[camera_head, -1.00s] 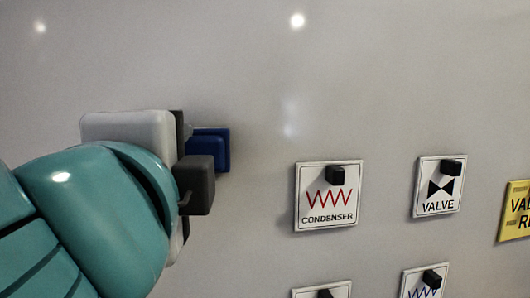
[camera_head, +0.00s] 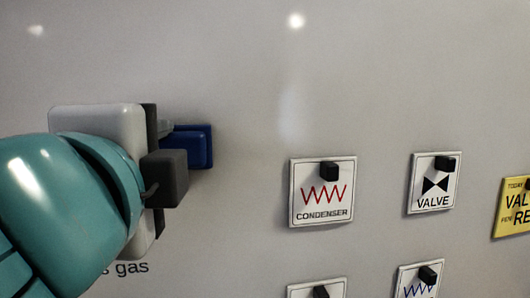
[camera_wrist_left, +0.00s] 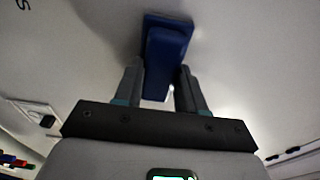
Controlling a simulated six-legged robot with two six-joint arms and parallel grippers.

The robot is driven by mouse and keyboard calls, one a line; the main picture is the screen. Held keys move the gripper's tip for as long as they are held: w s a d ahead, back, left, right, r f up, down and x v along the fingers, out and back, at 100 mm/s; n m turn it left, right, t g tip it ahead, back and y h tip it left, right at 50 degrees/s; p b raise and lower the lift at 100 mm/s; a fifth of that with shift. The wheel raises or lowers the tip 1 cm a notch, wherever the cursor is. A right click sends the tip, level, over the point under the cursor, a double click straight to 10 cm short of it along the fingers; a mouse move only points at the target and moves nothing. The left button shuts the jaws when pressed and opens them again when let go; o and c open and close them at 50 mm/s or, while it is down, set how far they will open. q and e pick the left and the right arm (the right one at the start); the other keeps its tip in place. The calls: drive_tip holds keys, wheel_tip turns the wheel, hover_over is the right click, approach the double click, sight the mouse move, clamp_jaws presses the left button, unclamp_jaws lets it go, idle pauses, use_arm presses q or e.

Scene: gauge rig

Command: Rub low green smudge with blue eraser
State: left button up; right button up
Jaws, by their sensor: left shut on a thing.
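The blue eraser (camera_head: 198,146) is at the left of the head view, in front of the pale board and close to it or touching it. It also shows in the left wrist view (camera_wrist_left: 165,48), between and beyond the fingers. My left gripper (camera_head: 162,150) is shut on the eraser; its two grey fingers show in the left wrist view (camera_wrist_left: 160,88). I see no green smudge in either view; the gripper and eraser hide part of the board. My right gripper is not in view.
The pale board (camera_head: 240,80) is bare above and right of the eraser. A condenser tile (camera_head: 323,210), a valve tile (camera_head: 433,200) and a yellow note (camera_head: 514,213) sit to the right. Part of the printed word "gas" (camera_head: 132,267) shows below the gripper.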

use_arm(q)
drive_tip(key=s+a, duration=0.1)
drive_tip(key=a, duration=0.6)
drive_tip(key=shift+s+b, duration=0.35)
drive_tip(key=a, duration=0.2)
drive_tip(key=shift+s+a, duration=0.3)
drive_tip(key=shift+a, duration=0.05)
